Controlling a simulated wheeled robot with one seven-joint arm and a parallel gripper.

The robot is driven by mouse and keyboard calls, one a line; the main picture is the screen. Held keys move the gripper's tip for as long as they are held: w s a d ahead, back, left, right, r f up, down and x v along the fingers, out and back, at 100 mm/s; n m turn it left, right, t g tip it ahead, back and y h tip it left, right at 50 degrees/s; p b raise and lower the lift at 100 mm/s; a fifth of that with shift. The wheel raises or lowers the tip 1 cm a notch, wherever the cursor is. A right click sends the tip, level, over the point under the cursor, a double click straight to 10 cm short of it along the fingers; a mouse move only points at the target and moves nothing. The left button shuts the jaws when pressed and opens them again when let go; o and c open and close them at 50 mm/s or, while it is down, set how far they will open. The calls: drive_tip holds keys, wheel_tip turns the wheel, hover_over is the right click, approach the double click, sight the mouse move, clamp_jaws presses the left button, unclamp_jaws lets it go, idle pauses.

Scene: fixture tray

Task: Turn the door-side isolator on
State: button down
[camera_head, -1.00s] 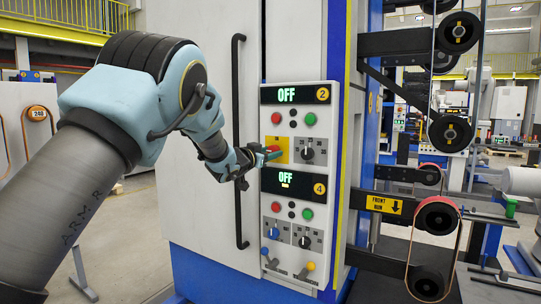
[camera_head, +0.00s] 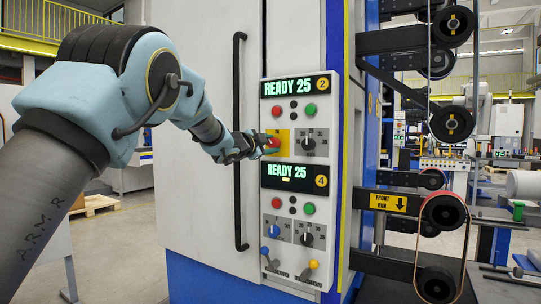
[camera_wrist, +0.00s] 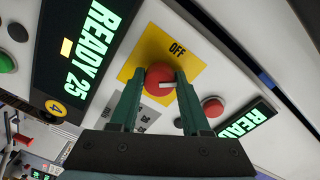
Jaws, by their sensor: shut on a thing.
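The isolator is a red rotary knob (camera_wrist: 158,74) with a white pointer mark, set on a yellow plate (camera_wrist: 140,62) lettered OFF in the wrist view. In the head view the yellow plate (camera_head: 284,136) sits on the upper half of the panel, on the side of the cabinet door, with the red knob (camera_head: 272,143) partly behind my fingers. My gripper (camera_head: 261,148) reaches it from the left. In the wrist view the green fingers of my gripper (camera_wrist: 163,82) are shut on the red knob, one on each side. Both panel displays, upper (camera_head: 288,87) and lower (camera_head: 288,171), read READY 25.
Beside the plate are a black selector knob (camera_head: 308,144) and a green button (camera_head: 310,110). A blue knob (camera_head: 272,231) and small levers lie lower. A long black door handle (camera_head: 239,140) stands close to my gripper. Belt rollers (camera_head: 445,212) are at the right.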

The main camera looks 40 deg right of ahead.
drive_tip(key=m+b, duration=0.2)
drive_tip(key=m, duration=0.1)
drive_tip(key=shift+f+m+b, duration=0.15)
drive_tip(key=shift+m+b, duration=1.55)
drive_tip(key=shift+m, duration=0.5)
drive_tip(key=shift+r, duration=0.2)
drive_tip(key=shift+c, duration=1.8)
unclamp_jaws()
drive_tip(key=shift+a, duration=0.1)
drive_tip(key=b+v, duration=0.3)
drive_tip(key=v, duration=0.7)
drive_tip(key=shift+s+a, duration=0.15)
drive_tip(key=shift+a, duration=0.15)
